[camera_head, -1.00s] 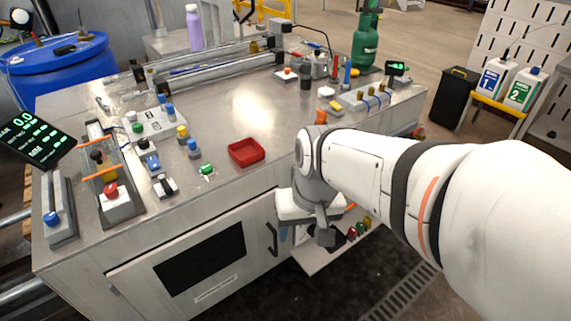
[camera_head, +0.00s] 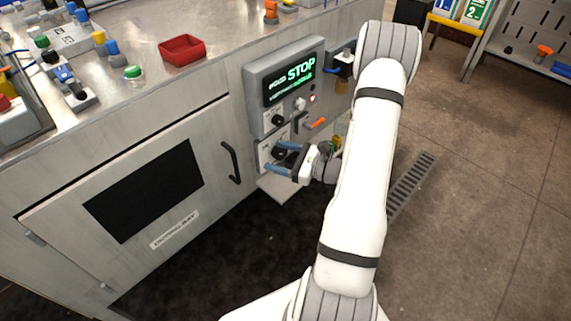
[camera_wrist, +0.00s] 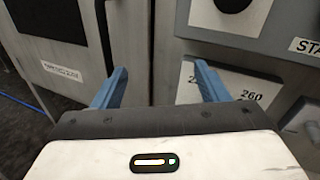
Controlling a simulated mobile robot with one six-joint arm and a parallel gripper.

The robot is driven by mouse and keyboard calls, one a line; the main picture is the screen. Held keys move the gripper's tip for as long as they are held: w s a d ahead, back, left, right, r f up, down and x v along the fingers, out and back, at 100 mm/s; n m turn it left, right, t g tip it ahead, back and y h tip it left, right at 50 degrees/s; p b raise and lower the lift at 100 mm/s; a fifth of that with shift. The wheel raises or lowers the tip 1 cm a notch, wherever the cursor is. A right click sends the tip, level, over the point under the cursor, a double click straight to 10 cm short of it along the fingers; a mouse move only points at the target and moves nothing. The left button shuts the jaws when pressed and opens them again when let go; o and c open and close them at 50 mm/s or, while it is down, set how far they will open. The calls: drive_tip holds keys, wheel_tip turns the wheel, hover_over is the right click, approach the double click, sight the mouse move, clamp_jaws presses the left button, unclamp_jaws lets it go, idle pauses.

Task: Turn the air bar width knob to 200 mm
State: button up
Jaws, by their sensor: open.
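A pale plate (camera_head: 265,154) sits low on the cabinet's front panel, with a dark knob (camera_head: 280,153) on it, partly hidden by my fingers. My gripper (camera_head: 276,158) is open, its two blue fingers pointing at this plate. I cannot tell whether they touch the knob. In the wrist view my gripper (camera_wrist: 161,76) shows empty between its fingers. The right finger overlaps a white plate (camera_wrist: 245,86) printed with "260" and another cut-off number. The knob's pointer and setting are not readable.
Above are a display (camera_head: 290,80) reading STOP, another black knob (camera_head: 278,120) and an orange lever (camera_head: 316,124). A cabinet door with a black handle (camera_head: 231,162) is to the left. A red tray (camera_head: 182,50) sits on top.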

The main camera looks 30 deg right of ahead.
sight(283, 154)
drive_tip(key=d+f+m+t+h+b, duration=0.2)
drive_tip(key=d+f+m+t+h, duration=0.3)
drive_tip(key=d+f, duration=0.35)
drive_tip(key=shift+m+g, duration=0.4)
drive_tip(key=shift+g, duration=0.2)
drive_tip(key=x, duration=0.5)
drive_tip(key=b+x, duration=0.1)
drive_tip(key=x, duration=0.1)
drive_tip(key=shift+w+a+f, duration=0.3)
drive_tip(key=shift+a, duration=0.1)
drive_tip(key=c, duration=1)
